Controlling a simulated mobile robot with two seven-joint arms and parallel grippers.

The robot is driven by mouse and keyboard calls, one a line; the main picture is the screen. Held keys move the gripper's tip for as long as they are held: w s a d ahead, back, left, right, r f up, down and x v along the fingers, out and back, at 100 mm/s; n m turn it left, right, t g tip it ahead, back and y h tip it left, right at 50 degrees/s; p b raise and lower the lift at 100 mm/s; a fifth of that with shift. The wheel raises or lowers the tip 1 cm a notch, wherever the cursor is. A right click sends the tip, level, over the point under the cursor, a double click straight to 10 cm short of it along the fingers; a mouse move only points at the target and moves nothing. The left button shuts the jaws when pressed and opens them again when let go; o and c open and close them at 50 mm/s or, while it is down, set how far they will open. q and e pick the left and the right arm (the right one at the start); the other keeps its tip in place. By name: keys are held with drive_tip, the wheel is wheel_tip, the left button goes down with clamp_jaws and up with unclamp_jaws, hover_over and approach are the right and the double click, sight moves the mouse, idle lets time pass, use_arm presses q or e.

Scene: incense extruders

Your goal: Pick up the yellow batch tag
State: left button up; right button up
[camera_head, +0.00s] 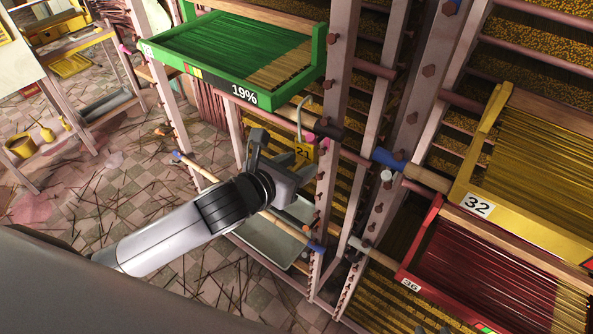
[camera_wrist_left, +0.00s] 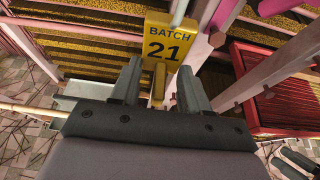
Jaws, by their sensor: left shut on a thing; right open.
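The yellow batch tag (camera_head: 305,153) hangs by a pale hook at the rack, under the green tray. In the left wrist view the tag (camera_wrist_left: 168,42) reads "BATCH 21" and sits just beyond the fingertips, with a narrow yellow part below it between the fingers. My left gripper (camera_head: 281,152) is shut on the tag; its fingers also show in the left wrist view (camera_wrist_left: 160,85). The tag is still at the rack.
The green tray (camera_head: 200,79) marked 19% juts out above my left gripper. Rack posts (camera_head: 335,90) and rods stand close to its right. A yellow tray (camera_head: 520,232) marked 32 and a red tray (camera_head: 420,240) are at the right. Sticks litter the tiled floor (camera_head: 110,200).

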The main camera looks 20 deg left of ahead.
use_arm(q)
drive_tip(key=s+a+r+p, duration=0.1)
drive_tip(key=s+a, duration=0.3)
drive_tip(key=s, duration=0.8)
drive_tip(key=s+a+r+p, duration=0.2)
drive_tip(key=s+a, duration=0.3)
drive_tip(key=s, duration=0.8)
drive_tip(key=shift+s+r+p, duration=0.2)
drive_tip(key=shift+p, duration=0.55)
drive_tip(key=shift+w+a, duration=0.15)
idle(0.4)
